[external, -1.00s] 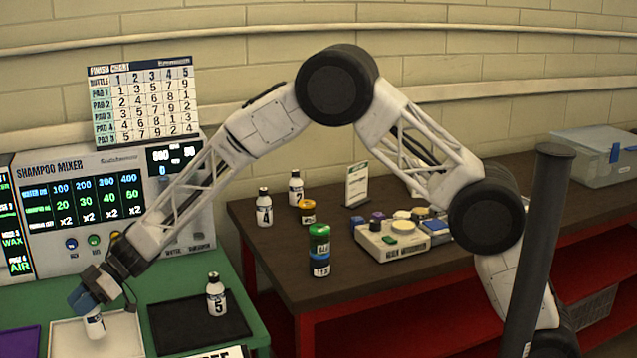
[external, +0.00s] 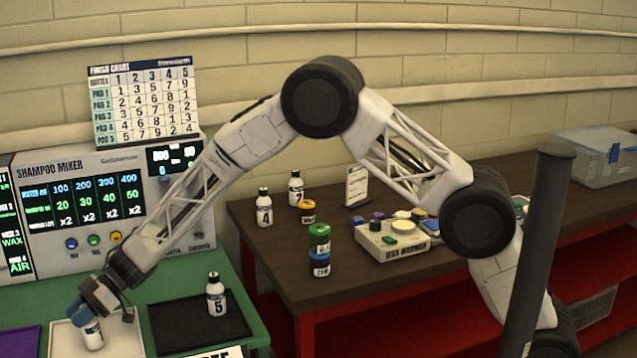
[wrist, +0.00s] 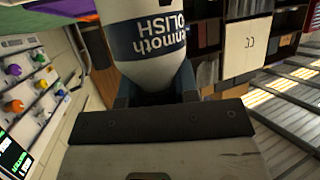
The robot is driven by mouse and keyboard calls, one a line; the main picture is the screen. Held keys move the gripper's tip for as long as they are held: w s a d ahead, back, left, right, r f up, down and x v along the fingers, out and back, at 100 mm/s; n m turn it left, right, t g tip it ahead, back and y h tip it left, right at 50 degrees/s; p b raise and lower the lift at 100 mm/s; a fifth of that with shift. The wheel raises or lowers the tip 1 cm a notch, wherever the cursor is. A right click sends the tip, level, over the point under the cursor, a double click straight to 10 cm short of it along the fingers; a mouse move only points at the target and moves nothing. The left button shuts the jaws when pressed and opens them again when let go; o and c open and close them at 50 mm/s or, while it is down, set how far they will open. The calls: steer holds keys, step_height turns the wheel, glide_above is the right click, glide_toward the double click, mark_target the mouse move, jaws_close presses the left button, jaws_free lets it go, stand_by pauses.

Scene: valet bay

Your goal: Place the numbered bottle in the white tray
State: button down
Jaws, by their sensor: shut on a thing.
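My gripper (external: 86,312) is at the lower left, shut on a white bottle (external: 93,335) with a dark band. In the wrist view the bottle (wrist: 152,45) fills the top middle between the fingers, and its dark label reads "POLISH"; no number shows on the side in view. The bottle is over the white tray (external: 125,341), nearly upright. I cannot tell whether its base touches the tray. Another bottle, marked 5 (external: 215,296), stands on the black tray (external: 180,330) to the right. Bottles marked 4 (external: 264,209) and 2 (external: 296,190) stand on the brown table.
The shampoo mixer (external: 60,170) stands behind the trays, with a finish chart (external: 140,100) above it. A purple mat (external: 18,341) lies left of the white tray. Stacked jars (external: 319,250) and a button panel (external: 395,237) are on the brown table (external: 290,275).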

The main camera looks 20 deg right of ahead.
steer(key=shift+f, duration=0.15)
steer(key=c, duration=0.9)
jaws_free()
steer(key=shift+o, duration=0.2)
steer(key=shift+d, duration=0.1)
steer(key=v, duration=1.2)
